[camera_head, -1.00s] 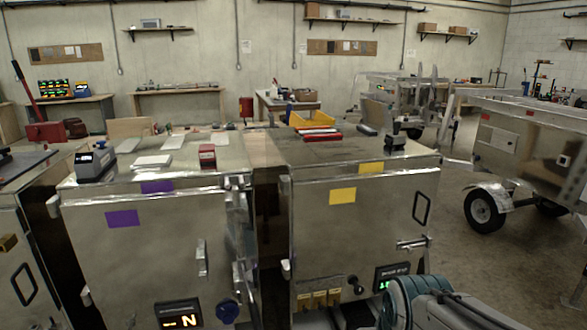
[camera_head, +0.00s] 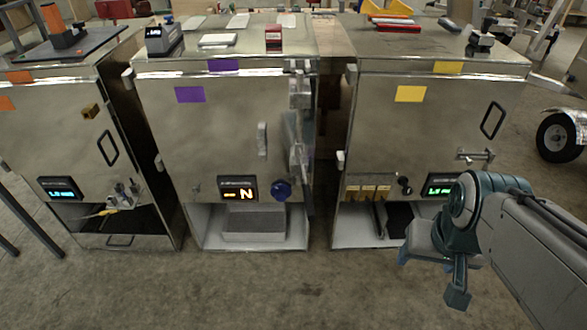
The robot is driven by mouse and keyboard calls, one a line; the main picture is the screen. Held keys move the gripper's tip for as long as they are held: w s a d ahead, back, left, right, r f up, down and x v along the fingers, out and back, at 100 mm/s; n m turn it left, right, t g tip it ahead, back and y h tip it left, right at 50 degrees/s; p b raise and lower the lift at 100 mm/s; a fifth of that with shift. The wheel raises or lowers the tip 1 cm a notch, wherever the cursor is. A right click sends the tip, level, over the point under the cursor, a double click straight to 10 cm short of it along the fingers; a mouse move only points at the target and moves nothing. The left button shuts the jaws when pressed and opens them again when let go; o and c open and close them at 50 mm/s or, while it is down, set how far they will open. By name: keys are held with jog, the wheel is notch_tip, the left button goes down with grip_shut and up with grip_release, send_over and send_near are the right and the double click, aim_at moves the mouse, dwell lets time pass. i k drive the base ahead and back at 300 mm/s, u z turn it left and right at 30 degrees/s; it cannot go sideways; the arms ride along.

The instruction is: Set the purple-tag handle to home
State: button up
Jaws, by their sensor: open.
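The metal cabinet (camera_head: 215,130) with two purple tags (camera_head: 190,94) stands in the middle left. A small grey upright handle (camera_head: 262,139) is on the right part of its front, looking vertical. Below it are a dark blue knob (camera_head: 281,190) and a display (camera_head: 238,189) with orange signs like "- N". My gripper (camera_head: 430,277) is open and empty, low at the right in front of the yellow-tag cabinet, well to the right of the purple-tag handle and apart from it.
An orange-tag cabinet (camera_head: 60,120) stands left and a yellow-tag cabinet (camera_head: 410,130) right, with narrow gaps between. Metal hinge-like parts (camera_head: 300,120) run down the purple cabinet's right edge. An open lower bay holds a grey block (camera_head: 253,222). The floor (camera_head: 230,295) in front is clear.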

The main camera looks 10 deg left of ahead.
aim_at(298, 148)
jog(key=z, duration=0.45)
jog(key=i, duration=0.4)
jog(key=u, duration=1.4)
